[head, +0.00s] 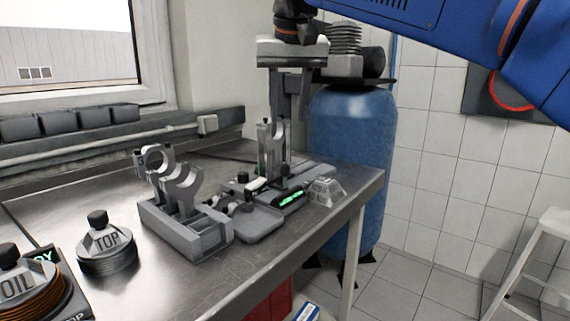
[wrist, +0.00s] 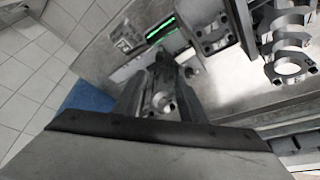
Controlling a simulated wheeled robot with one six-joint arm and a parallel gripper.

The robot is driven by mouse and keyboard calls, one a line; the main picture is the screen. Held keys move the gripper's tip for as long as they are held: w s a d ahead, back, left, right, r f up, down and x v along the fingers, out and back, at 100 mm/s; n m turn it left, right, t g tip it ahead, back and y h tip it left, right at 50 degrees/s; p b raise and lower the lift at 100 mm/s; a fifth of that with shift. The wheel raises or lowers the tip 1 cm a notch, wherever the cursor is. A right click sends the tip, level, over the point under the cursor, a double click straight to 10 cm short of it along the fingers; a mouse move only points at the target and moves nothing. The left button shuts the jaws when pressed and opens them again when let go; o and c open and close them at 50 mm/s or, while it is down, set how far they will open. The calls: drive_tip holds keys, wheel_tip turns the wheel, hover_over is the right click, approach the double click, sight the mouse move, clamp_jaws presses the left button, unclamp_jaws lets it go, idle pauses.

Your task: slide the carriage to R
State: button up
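My gripper (head: 283,122) points down over the far end of the metal bench, just above or beside a grey upright piece (head: 268,152) with a forked top. In the wrist view its dark fingers (wrist: 165,85) flank a small round metal part (wrist: 161,102); I cannot tell whether they touch it. The upright piece stands on a low grey fixture with a green-lit display (head: 291,198), which also shows in the wrist view (wrist: 160,31). I cannot make out which part is the carriage, and no R mark is readable.
A grey rack (head: 189,238) with ring-ended parts stands left of the fixture. A lettered metal block (head: 325,192) sits by the bench's right edge. A blue tank (head: 352,135) stands behind the bench.

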sight(285, 166)
drive_tip(key=x, duration=1.5)
drive_tip(key=shift+w+f, duration=0.15)
drive_tip(key=shift+f, duration=0.1)
clamp_jaws()
